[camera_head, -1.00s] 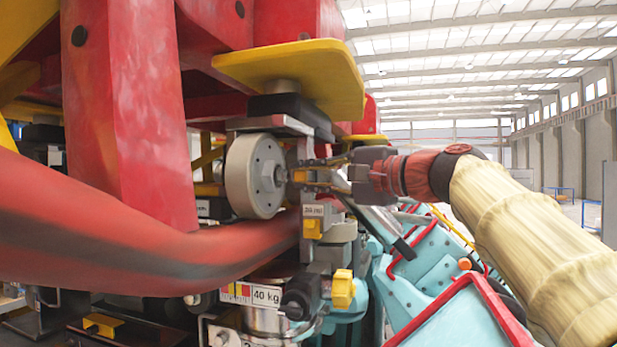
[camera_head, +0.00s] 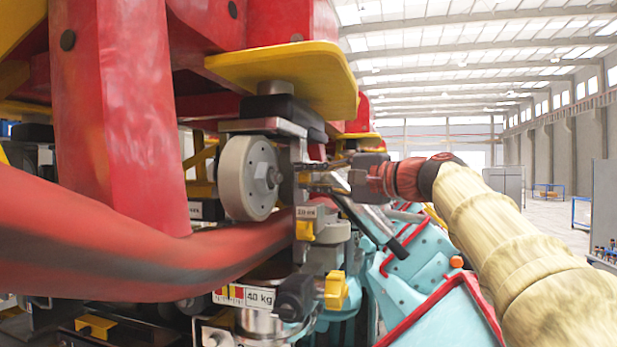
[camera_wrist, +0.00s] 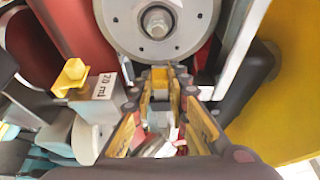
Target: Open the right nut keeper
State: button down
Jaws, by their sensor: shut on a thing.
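The round grey wheel (camera_head: 248,177) with a central bolt stands under the red and yellow train frame; it also fills the top of the wrist view (camera_wrist: 120,22). My gripper (camera_head: 312,180) is just right of the wheel's hub, level with it. In the wrist view, my gripper (camera_wrist: 161,88) has its fingertips closed around a small yellow piece (camera_wrist: 160,76) just below the wheel bolt. I take this piece to be the right nut keeper; its far side is hidden. Another yellow catch (camera_wrist: 72,76) sits beside the "20 mJ" label, apart from my fingers.
A thick red tube (camera_head: 120,245) crosses the left foreground. A yellow plate (camera_head: 290,75) overhangs the wheel. Teal, red-edged machinery (camera_head: 425,270) lies below my arm. A yellow block (camera_head: 336,290) is beneath the wheel. Open hall floor (camera_head: 545,215) lies at far right.

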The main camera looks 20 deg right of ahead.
jog(key=shift+f, duration=0.1)
jog(key=c, duration=1.8)
grip_release()
jog(key=shift+o, duration=0.4)
jog(key=v, duration=1.2)
jog(key=shift+a, duration=0.1)
